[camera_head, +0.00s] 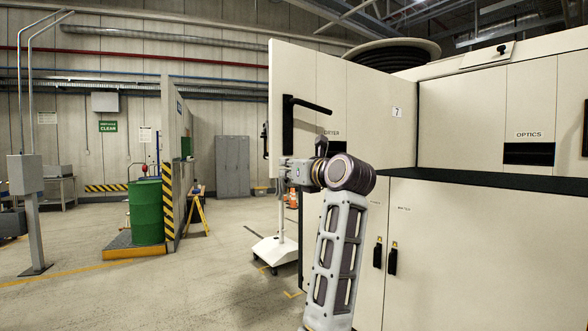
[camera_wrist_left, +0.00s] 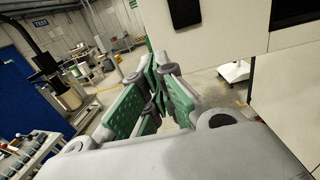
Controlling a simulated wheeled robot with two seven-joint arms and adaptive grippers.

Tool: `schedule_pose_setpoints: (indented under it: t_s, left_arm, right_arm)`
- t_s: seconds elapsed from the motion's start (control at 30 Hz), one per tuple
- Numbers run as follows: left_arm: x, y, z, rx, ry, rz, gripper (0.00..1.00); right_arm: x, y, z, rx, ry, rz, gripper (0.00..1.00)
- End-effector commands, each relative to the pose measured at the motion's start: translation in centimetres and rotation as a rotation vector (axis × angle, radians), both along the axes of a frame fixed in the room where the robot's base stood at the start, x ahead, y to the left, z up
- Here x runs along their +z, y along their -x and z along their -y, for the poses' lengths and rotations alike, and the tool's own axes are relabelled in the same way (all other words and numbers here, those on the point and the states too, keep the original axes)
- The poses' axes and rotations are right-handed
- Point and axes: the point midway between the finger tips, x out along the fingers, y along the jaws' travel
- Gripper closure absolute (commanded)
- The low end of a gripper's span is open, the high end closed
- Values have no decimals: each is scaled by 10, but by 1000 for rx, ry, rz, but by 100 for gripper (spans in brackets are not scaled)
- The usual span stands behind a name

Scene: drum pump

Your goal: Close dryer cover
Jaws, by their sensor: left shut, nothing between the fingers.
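The cream dryer cover (camera_head: 375,120) stands out at an angle from the cabinet front in the head view, with a "DRYER" label and dark slot partly behind my wrist. Its black bar handle (camera_head: 288,122) is near the panel's left edge. My left gripper (camera_head: 284,172) is below the handle, its fingers small and hard to make out there. In the left wrist view, the green-padded fingers (camera_wrist_left: 157,88) are together and empty. The cream panel (camera_wrist_left: 225,38) and a black part of its handle (camera_wrist_left: 185,12) show above them, apart from the fingers. My right gripper is not in view.
The cabinet's optics panel (camera_head: 535,90) and dark ledge (camera_head: 490,181) lie to the right, above lower doors with black handles (camera_head: 392,260). A white wheeled stand (camera_head: 275,247) is behind my arm. Open floor (camera_head: 205,285) lies left. A green drum (camera_head: 146,212) is farther back.

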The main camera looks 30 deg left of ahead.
Motion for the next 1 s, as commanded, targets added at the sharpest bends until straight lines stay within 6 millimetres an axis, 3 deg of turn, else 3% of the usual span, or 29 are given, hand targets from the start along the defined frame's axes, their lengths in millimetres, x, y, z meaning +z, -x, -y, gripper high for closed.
schedule_pose_setpoints:
  t_s: [0.43, 1.0]
  left_arm:
    - [0, -16, -34, 1, 0, 0, 100]
    - [0, -18, -39, 0, 0, 1, 100]
  right_arm:
    - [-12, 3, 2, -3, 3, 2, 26]
    - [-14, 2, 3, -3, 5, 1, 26]
